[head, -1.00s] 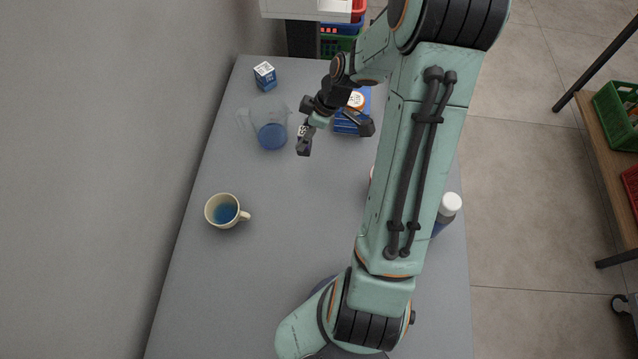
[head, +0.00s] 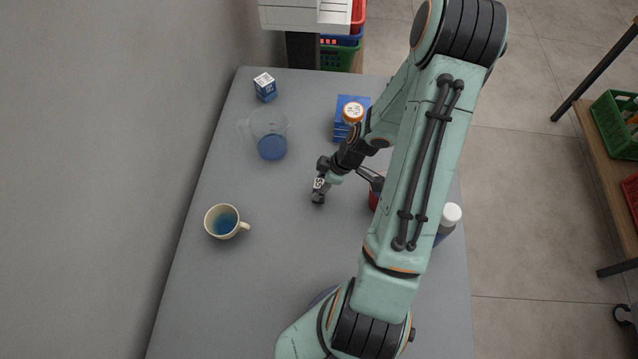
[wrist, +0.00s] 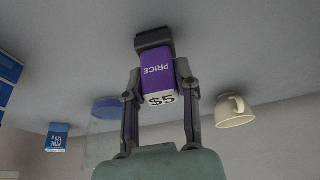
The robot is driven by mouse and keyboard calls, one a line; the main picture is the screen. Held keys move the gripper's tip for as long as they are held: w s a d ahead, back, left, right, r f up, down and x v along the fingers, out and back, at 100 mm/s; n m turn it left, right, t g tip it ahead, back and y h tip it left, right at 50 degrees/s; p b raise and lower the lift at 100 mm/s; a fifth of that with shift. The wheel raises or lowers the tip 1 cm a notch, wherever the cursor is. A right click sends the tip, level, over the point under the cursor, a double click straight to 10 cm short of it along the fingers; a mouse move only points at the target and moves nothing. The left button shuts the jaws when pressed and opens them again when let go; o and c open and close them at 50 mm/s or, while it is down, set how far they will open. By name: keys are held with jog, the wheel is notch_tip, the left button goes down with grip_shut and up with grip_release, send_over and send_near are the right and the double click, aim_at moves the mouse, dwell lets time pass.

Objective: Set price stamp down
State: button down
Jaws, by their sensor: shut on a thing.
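The price stamp (wrist: 156,76) is a purple block marked PRICE with a white end reading $5 and a dark part at its far end. My gripper (wrist: 158,90) is shut on it, one finger on each side, in the wrist view. In the head view my gripper (head: 320,182) is over the middle of the grey counter (head: 285,265), and the stamp's white $5 end (head: 319,184) shows there. I cannot tell whether the stamp touches the counter.
A cream mug (head: 222,222) of blue liquid stands left of my gripper. Behind are a clear jug (head: 270,135), a small carton (head: 265,87) and a blue box (head: 345,130). A red object (head: 374,197) and white-capped bottle (head: 449,218) are at right. The front left counter is clear.

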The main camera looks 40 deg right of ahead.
jog(key=shift+f, duration=0.1)
jog(key=c, duration=0.8)
grip_release()
jog(key=v, duration=1.2)
jog(key=s+a+r+m+g+h, duration=0.1)
jog(key=s+a+r+m, duration=0.3)
jog(key=a, duration=0.5)
jog(key=s+a+r+m+g+h, duration=0.1)
jog(key=s+a+r+m+g, duration=0.1)
jog(key=s+a+r, duration=0.4)
jog(key=a+m, duration=0.1)
jog(key=a, duration=0.2)
jog(key=shift+a+r+m, duration=0.35)
jog(key=shift+m, duration=0.05)
jog(key=shift+w, duration=0.1)
